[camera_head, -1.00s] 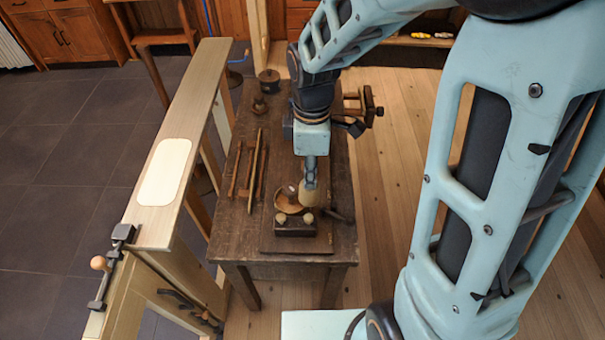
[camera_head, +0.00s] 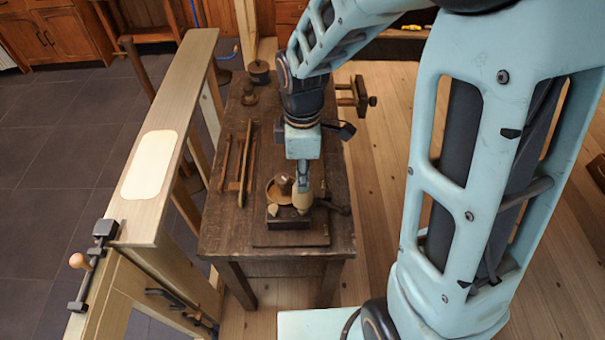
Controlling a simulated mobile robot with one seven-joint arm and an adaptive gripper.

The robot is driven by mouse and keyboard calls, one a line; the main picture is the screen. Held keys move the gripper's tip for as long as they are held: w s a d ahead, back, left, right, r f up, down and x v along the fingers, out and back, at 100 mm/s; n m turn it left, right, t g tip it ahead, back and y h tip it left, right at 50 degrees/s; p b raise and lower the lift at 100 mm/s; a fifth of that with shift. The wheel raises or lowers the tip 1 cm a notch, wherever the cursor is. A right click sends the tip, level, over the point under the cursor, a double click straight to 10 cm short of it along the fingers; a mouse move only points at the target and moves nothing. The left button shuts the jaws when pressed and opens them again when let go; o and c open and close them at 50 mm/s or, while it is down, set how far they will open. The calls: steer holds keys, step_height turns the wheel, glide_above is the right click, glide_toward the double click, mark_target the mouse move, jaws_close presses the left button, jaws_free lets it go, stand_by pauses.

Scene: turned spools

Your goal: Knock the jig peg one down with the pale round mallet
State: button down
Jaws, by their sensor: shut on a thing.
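My gripper (camera_head: 303,178) points down over the near part of the dark workbench (camera_head: 228,222). It is shut on the pale round mallet (camera_head: 302,199), which hangs below it. The dark jig block (camera_head: 290,219) lies at the near end of the bench, just below the mallet. One pale jig peg (camera_head: 273,211) shows at the block's left side. The mallet is over the block's right side and hides any peg there. I cannot tell whether the mallet touches the block or a peg, or which peg is number one.
A round wooden bowl (camera_head: 270,191) with a dark piece in it stands just behind the block. A thin wooden frame (camera_head: 237,165) lies to the left. Dark turned pieces (camera_head: 259,72) stand at the back left. A long pale beam (camera_head: 185,105) runs left of the bench.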

stand_by(0.4)
steer(key=shift+f+b, duration=1.4)
steer(key=shift+f, duration=0.45)
steer(key=shift+r+p, duration=1.4)
steer(key=shift+r, duration=0.25)
steer(key=shift+f, duration=0.1)
step_height(320, 180, down, 4)
steer(key=b, duration=0.3)
steer(key=shift+r+p, duration=1.35)
steer(key=shift+r, duration=0.3)
